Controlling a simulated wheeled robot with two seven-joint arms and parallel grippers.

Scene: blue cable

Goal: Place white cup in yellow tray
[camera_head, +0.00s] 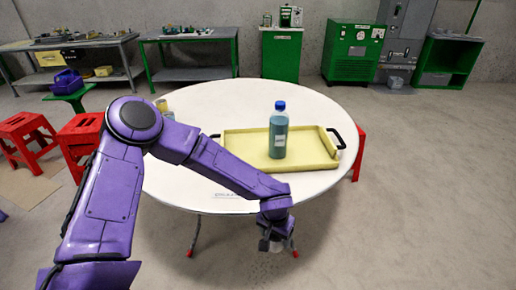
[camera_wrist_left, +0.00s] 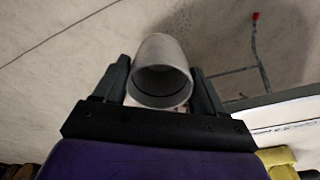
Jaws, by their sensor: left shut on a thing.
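My left gripper (camera_head: 272,243) is in front of the round table's near edge, over the floor. In the left wrist view its two fingers are shut on the white cup (camera_wrist_left: 162,72), which sits between them with its round opening towards the camera. In the head view the cup is small and mostly hidden by the gripper. The yellow tray (camera_head: 312,148) lies on the right part of the table, behind and above my gripper in the picture. A bottle with a blue cap (camera_head: 279,135) stands upright in the tray. My right gripper is not in view.
The white round table (camera_head: 195,93) has free room behind the tray. A small yellowish item (camera_head: 161,104) is partly hidden behind my arm at the left. Red stools (camera_head: 28,138) stand at the left. Workbenches and green cabinets (camera_head: 354,52) line the back wall.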

